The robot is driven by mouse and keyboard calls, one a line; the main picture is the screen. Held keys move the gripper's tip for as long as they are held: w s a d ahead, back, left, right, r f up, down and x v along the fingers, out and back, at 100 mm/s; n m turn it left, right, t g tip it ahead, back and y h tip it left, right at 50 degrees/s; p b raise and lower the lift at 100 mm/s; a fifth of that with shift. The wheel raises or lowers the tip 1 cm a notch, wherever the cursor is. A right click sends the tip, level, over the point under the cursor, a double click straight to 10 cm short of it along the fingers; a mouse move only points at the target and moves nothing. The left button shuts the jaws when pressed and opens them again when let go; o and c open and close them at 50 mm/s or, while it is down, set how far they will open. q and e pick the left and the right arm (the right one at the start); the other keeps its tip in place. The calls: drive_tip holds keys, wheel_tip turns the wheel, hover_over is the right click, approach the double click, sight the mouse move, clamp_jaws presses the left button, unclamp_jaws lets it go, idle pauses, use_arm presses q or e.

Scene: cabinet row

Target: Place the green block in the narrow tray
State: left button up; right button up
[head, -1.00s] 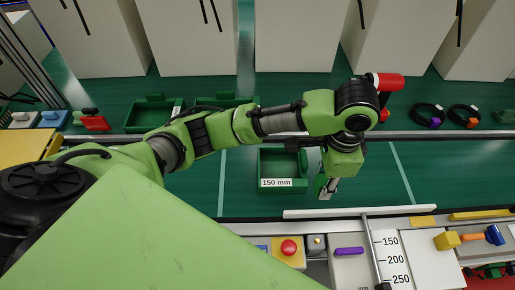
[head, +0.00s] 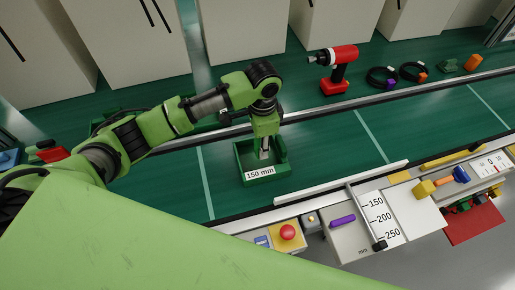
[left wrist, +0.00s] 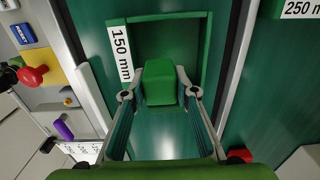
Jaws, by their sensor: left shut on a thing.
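The green block (left wrist: 160,82) is between the fingers of my left gripper (left wrist: 159,94), which is shut on it. The 150 mm tray (head: 284,168), a small green box with a white label, sits on the green belt. In the head view my left gripper (head: 264,154) points down over this tray. In the left wrist view the block overlaps the near part of the tray (left wrist: 165,17); I cannot tell how high it is above the floor. A tray labelled 250 mm (left wrist: 300,9) shows at the upper right. My right gripper is not in view.
A red power drill (head: 338,68) stands on the back strip beside black cable coils (head: 380,78). White cabinets (head: 240,28) line the back. A white bar (head: 340,183), a red button (head: 287,232) and a purple piece (head: 342,222) are along the front. The belt right of the tray is clear.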

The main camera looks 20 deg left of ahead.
sight(258, 151)
use_arm(q)
drive_tip(key=shift+w+a+f, duration=0.3)
drive_tip(key=shift+a+f, duration=0.05)
drive_tip(key=shift+f, duration=0.2)
drive_tip(key=f, duration=0.3)
drive_tip(key=shift+w+a+f, duration=0.1)
drive_tip(key=shift+a+f, duration=0.05)
drive_tip(key=shift+a, duration=0.2)
drive_tip(key=shift+f, duration=0.4)
drive_tip(key=o, duration=1.1)
drive_tip(key=shift+o, duration=0.2)
wheel_tip(258, 151, up, 12)
drive_tip(key=shift+r, duration=0.15)
drive_tip(key=shift+d, duration=0.1)
